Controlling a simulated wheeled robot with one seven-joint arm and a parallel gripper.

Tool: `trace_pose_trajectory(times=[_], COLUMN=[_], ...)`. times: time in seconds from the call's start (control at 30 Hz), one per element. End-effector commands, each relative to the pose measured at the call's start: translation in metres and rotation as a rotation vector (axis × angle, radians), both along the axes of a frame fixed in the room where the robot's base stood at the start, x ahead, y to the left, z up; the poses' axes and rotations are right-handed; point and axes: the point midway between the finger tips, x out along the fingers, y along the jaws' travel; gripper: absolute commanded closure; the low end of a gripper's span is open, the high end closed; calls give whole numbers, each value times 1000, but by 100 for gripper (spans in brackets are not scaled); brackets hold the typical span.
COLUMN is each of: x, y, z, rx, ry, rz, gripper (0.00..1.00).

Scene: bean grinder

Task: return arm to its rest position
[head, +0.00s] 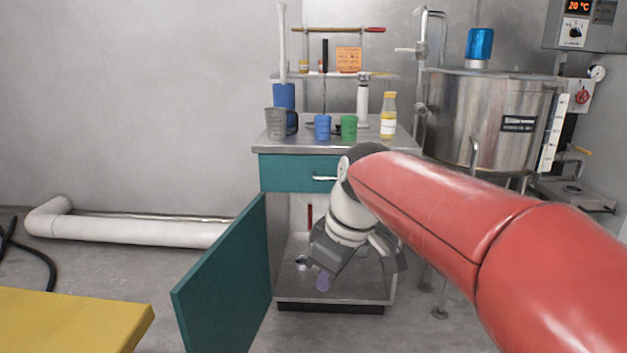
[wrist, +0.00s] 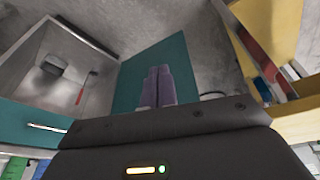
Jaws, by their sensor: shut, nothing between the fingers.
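My gripper (head: 324,281) is in front of the open lower compartment of the teal cabinet (head: 286,171), with my red and white arm reaching in from the right. In the wrist view its two purple fingers (wrist: 157,88) are together with nothing between them. The cabinet's teal door (head: 226,273) stands open to the left; it also shows behind the fingers in the wrist view (wrist: 183,60). The drawer above the compartment is shut.
The cabinet top holds a grey cup (head: 276,123), a blue cup (head: 322,127), a green cup (head: 348,127) and a yellow-capped bottle (head: 388,115). A steel tank (head: 485,110) stands at right. A yellow surface (head: 75,322) is at lower left. White pipe (head: 130,229) lies along the wall.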

Motion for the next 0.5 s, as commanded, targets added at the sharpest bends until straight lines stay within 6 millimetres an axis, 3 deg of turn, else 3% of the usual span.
trace_pose_trajectory(times=[0.03,0.2,0.33,0.5], x=[-20,-78,-118,-150], y=[-22,-83,-116,-138], z=[1,-17,-38,-63], rx=[-2,23,66,120], ry=[-17,-66,-105,-136], rz=[-118,-517,-773,-980], gripper=[100,100,100,100])
